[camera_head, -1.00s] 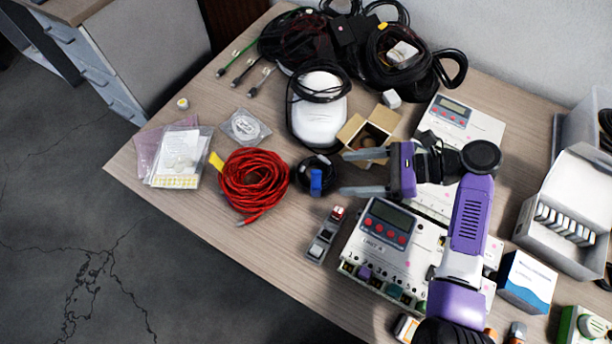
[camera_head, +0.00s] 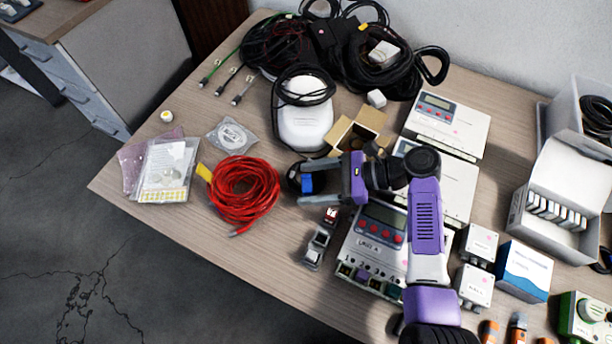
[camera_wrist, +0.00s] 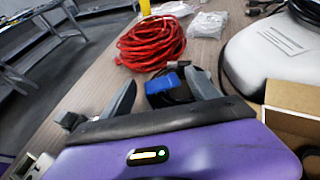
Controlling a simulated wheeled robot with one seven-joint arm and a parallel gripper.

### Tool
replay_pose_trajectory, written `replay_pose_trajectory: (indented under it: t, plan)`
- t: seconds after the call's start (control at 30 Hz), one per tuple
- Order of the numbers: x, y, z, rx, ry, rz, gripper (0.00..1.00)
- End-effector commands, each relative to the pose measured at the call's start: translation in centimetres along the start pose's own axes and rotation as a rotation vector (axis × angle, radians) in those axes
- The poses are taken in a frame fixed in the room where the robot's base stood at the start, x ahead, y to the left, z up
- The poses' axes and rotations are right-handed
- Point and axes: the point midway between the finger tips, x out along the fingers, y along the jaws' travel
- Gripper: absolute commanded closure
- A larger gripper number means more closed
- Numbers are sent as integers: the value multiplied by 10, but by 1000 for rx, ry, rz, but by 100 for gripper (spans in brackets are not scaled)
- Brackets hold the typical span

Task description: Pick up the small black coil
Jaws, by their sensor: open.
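The small black coil (camera_head: 293,177), with a blue connector (camera_head: 307,184) on it, lies on the wooden table just right of the red cable coil (camera_head: 243,190). My gripper (camera_head: 300,185) is open, with its fingers reaching left on both sides of the black coil in the head view. In the wrist view, the black coil (camera_wrist: 172,97) and its blue connector (camera_wrist: 161,83) show between the two spread fingers. The gripper body hides part of the coil. I cannot tell whether the fingers touch it or how far above the table they are.
A white rounded device (camera_head: 304,115) and an open cardboard box (camera_head: 343,133) stand behind the coil. A grey display unit (camera_head: 375,250) lies under my arm. A small grey connector piece (camera_head: 318,247) lies in front. Bagged items (camera_head: 167,170) lie at left.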

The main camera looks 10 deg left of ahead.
Motion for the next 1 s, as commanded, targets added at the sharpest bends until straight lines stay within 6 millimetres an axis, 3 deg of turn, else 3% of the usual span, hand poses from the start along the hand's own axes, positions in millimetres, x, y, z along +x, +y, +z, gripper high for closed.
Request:
replay_pose_trajectory:
  t: [0.1,0.43,0.77,1.0]
  plan:
    - [0,0,0,0,0,1,34]
    - [0,0,0,0,0,1,99]
    - [-1,0,3,-1,-1,0,100]
    - [-11,0,26,-5,-1,0,100]
